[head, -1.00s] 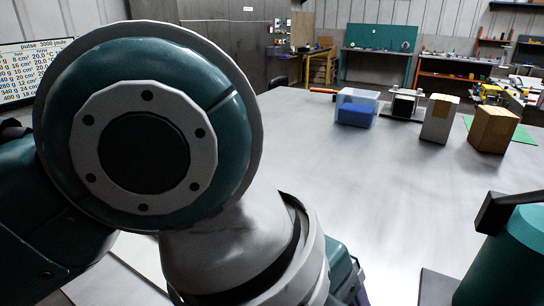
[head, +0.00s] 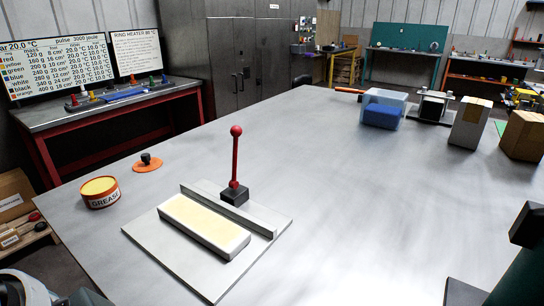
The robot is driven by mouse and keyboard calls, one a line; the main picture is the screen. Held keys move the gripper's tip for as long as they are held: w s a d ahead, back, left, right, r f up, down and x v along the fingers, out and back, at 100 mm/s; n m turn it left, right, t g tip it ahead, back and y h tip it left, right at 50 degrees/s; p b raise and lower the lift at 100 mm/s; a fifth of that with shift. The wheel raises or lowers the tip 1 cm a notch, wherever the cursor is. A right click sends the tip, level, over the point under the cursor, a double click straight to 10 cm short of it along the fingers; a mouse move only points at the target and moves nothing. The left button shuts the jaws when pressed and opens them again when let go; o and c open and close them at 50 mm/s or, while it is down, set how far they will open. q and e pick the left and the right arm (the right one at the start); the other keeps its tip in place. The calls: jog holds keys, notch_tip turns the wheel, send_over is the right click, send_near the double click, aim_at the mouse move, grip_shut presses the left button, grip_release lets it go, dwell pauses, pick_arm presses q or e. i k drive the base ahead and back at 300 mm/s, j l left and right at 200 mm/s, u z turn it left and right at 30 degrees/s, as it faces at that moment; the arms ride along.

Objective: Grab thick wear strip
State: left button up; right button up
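A thick pale strip (head: 203,226), cream on top with white sides, lies flat on a grey plate (head: 165,258) on the table in the head view. It looks like the thick wear strip, though no label shows on it. It lies alongside a low metal rail (head: 228,210) on the plate. A red lever with a ball knob (head: 236,162) stands upright from a dark block beside the rail. Neither of my grippers shows; only parts of my arms appear at the lower left and right edges. Nothing is touching the strip.
An open grease tin (head: 101,193) and an orange disc with a black knob (head: 147,163) sit left of the plate. A clear bin with blue contents (head: 383,108) and boxes (head: 470,123) stand at the back right. The middle of the table (head: 340,180) is clear.

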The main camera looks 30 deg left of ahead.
aim_at(219, 233)
jog(key=u, duration=1.3)
